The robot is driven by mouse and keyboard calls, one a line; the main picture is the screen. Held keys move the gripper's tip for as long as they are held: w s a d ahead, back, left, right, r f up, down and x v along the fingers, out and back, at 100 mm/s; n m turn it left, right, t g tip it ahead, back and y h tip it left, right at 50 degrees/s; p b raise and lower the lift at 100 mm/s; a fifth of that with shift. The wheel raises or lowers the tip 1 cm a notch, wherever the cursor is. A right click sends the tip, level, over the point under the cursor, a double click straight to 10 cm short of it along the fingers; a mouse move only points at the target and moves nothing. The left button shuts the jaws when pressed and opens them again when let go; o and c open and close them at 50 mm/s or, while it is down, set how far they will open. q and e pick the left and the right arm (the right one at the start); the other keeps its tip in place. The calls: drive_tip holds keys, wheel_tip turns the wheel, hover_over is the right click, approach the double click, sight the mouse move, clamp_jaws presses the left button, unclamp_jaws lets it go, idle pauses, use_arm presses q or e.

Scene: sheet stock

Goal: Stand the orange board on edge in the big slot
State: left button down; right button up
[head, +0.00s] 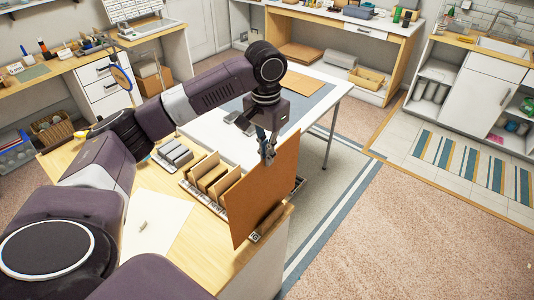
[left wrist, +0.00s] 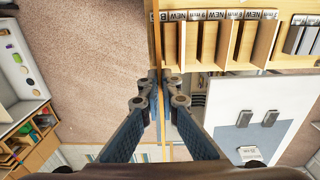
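The orange board (head: 262,195) is upright on edge at the near right end of the slotted rack (head: 190,184). My left gripper (head: 267,155) is shut on the board's top edge. In the left wrist view, the board (left wrist: 156,40) is a thin strip seen edge-on between the fingertips (left wrist: 160,90). There it lines up with the rack's end, beside a label showing a "B" (left wrist: 151,16). The big slot and the board's lower edge are largely hidden, so I cannot tell how deep the board sits. My right gripper is not in view.
The rack's other slots hold brown pieces (head: 209,172). Grey blocks (head: 174,152) and a white sheet (head: 155,222) lie on the wooden worktop. A white table (head: 213,130) stands behind. Open carpet (head: 420,235) is to the right.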

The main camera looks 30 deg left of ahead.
use_arm(q)
drive_tip(key=shift+f, duration=0.2)
idle(0.3)
drive_tip(key=shift+f, duration=0.75)
drive_tip(key=c, duration=2.1)
unclamp_jaws()
drive_tip(key=shift+r+p, duration=0.65)
drive_tip(key=shift+r, duration=3.35)
drive_tip(key=shift+s+f, duration=0.1)
